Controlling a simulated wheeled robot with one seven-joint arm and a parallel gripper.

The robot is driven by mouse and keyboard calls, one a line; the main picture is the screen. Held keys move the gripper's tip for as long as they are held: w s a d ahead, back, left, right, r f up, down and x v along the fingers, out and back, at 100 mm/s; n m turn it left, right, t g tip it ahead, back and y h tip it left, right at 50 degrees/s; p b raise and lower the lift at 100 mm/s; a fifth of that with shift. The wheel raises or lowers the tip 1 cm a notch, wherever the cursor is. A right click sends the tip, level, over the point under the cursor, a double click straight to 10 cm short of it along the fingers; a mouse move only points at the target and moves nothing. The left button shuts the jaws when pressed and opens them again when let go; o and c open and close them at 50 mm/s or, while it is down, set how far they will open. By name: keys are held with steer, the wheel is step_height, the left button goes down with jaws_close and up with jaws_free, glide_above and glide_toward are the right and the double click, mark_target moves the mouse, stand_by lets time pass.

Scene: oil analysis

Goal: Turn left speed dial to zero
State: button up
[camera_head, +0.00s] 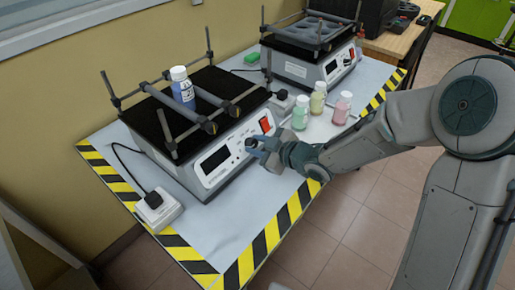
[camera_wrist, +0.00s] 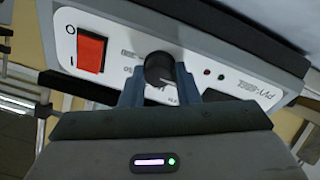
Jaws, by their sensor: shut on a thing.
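The left shaker (camera_head: 228,160) stands on the table with its front panel facing my arm. Its black speed dial (camera_wrist: 159,68) sits between the two blue fingers of my gripper (camera_wrist: 160,84) in the wrist view. The fingers are closed on the dial's sides. In the head view my gripper (camera_head: 256,147) is at the left shaker's panel, between the display (camera_head: 215,160) and the red power switch (camera_head: 265,125), and hides the dial. The red switch also shows in the wrist view (camera_wrist: 91,53), left of the dial. The dial's pointer setting cannot be read.
A blue-labelled bottle (camera_head: 182,88) stands on the left shaker's black platform between metal bars. Green, yellow and pink bottles (camera_head: 318,98) stand right of it, near a second shaker (camera_head: 312,60). A power socket (camera_head: 157,208) lies at the left.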

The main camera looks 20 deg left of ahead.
steer(key=shift+n, duration=0.3)
steer(key=o, duration=0.9)
steer(key=shift+o, duration=0.2)
steer(key=p+v, duration=0.2)
steer(key=v, duration=1.1)
steer(key=shift+d+p, duration=0.35)
steer(key=shift+d, duration=0.05)
steer(key=shift+r, duration=0.1)
